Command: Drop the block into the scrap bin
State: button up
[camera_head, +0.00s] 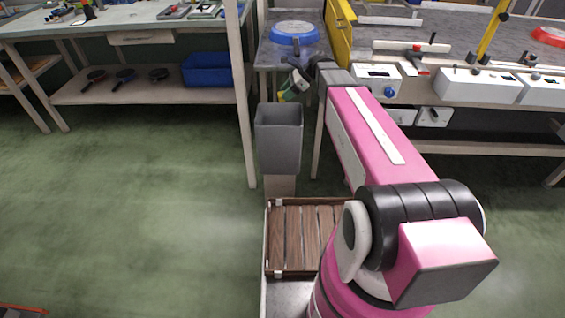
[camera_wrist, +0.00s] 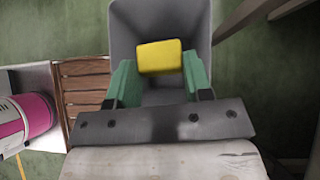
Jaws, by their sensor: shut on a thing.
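A yellow block (camera_wrist: 159,56) is held between the green fingers of my gripper (camera_wrist: 159,78) in the wrist view. The grey scrap bin (camera_head: 279,145) stands below the gripper in the head view, with its open top facing up. In the wrist view the bin (camera_wrist: 160,20) lies behind and below the block, and its inside surrounds the block in the picture. In the head view my gripper (camera_head: 291,88) is small and hangs just above the bin's rim, apart from it. The bin's floor is mostly hidden.
A blue pan (camera_head: 294,33) lies on the grey surface behind the bin. A workbench (camera_head: 130,22) with a shelf holding dark pans and a blue crate (camera_head: 207,70) is at the left. White control boxes (camera_head: 478,87) line the right. A slatted wooden deck (camera_head: 290,240) lies in front.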

jog(key=shift+f, duration=0.85)
jog(key=o, duration=1)
jog(key=shift+c, duration=0.2)
jog(key=v, duration=1)
jog(key=shift+d+r, duration=0.25)
